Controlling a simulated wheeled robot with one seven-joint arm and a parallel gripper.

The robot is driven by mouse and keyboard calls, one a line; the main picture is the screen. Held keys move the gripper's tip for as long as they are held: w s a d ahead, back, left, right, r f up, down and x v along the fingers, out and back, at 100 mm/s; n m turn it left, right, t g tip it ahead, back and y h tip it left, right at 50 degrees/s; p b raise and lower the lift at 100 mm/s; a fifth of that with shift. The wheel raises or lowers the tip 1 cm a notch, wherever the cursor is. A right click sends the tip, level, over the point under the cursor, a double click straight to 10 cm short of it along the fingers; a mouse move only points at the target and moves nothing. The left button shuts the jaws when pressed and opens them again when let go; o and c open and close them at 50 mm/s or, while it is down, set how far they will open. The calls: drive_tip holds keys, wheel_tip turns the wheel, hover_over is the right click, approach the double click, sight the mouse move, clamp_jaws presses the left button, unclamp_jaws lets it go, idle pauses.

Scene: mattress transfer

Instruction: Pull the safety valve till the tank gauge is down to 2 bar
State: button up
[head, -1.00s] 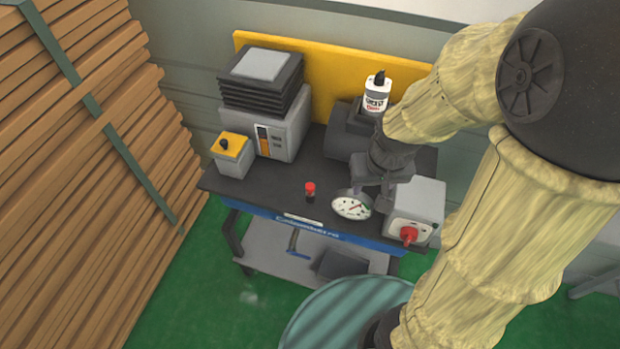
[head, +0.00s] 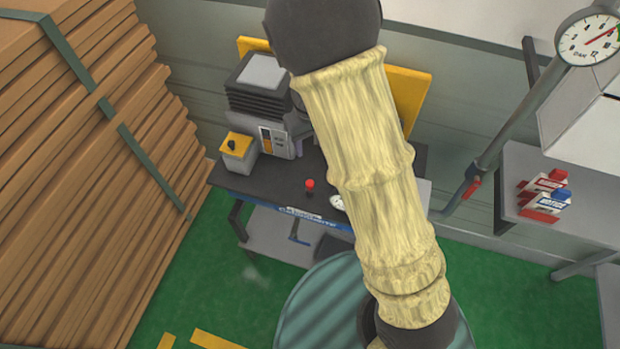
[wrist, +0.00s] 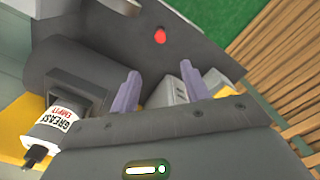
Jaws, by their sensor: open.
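A small red-topped knob (head: 309,184) stands upright on the dark bench top; it also shows in the wrist view (wrist: 160,36). I cannot tell whether it is the safety valve. A larger round dial (head: 588,40) with a red needle pointing up and right is on a pipe at the upper right. Which gauge is the tank's is unclear. My gripper (wrist: 162,86) is open and empty, its two fingers apart over the bench, the red knob beyond their tips.
A grease bottle (wrist: 54,128) stands beside my gripper. A grey machine (head: 262,95) and yellow-topped box (head: 238,152) are at the bench's left. Stacked planks (head: 80,170) wall off the left. A pipe with a red handle (head: 472,187) and a shelf with red-white boxes (head: 545,195) are right.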

sight(310, 183)
wheel_tip(310, 183, down, 17)
drive_tip(key=shift+f+p, duration=0.2)
drive_tip(key=shift+p, duration=1)
